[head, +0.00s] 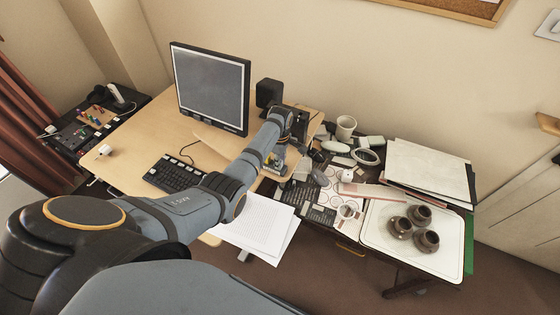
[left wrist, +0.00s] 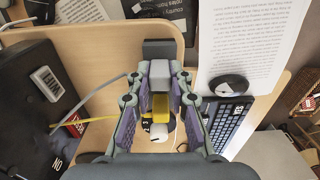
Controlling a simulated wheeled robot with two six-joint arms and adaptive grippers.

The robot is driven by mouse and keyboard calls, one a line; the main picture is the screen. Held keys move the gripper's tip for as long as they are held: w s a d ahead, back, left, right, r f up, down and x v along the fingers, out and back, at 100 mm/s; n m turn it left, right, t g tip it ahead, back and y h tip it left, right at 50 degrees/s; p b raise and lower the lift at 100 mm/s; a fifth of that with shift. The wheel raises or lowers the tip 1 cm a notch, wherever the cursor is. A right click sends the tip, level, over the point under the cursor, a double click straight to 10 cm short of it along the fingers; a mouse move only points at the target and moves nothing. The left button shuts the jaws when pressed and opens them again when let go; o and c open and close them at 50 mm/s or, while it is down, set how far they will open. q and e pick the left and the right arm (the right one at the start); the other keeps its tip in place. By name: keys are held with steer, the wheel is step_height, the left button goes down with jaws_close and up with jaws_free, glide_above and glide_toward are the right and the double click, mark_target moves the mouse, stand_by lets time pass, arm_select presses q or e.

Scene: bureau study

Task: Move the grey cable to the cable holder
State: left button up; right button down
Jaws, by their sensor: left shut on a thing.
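My left gripper (head: 275,161) is over the right end of the desk in the head view. In the left wrist view its two fingers (left wrist: 160,78) close around a small light grey block (left wrist: 160,67), which looks like the end of the grey cable. The thin grey cable (left wrist: 92,98) curves from beside the left finger down to the left over the desk. A dark grey block (left wrist: 160,48) stands just beyond the fingertips at the desk edge; it may be the cable holder, but I cannot tell. A yellow and white thing (left wrist: 160,105) shows between the fingers. My right gripper is not in view.
The desk (head: 150,130) carries a monitor (head: 210,85), a speaker (head: 268,92) and a keyboard (head: 175,175). White papers (head: 255,228) lie at its front edge. A crowded side table to the right holds a tray (head: 445,255) with brown pots (head: 400,227) and a mug (head: 346,126).

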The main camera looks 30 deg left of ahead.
arm_select(q)
steer(key=o, duration=0.9)
steer(key=shift+r, duration=0.1)
step_height(320, 180, up, 12)
steer(key=shift+f, duration=0.15)
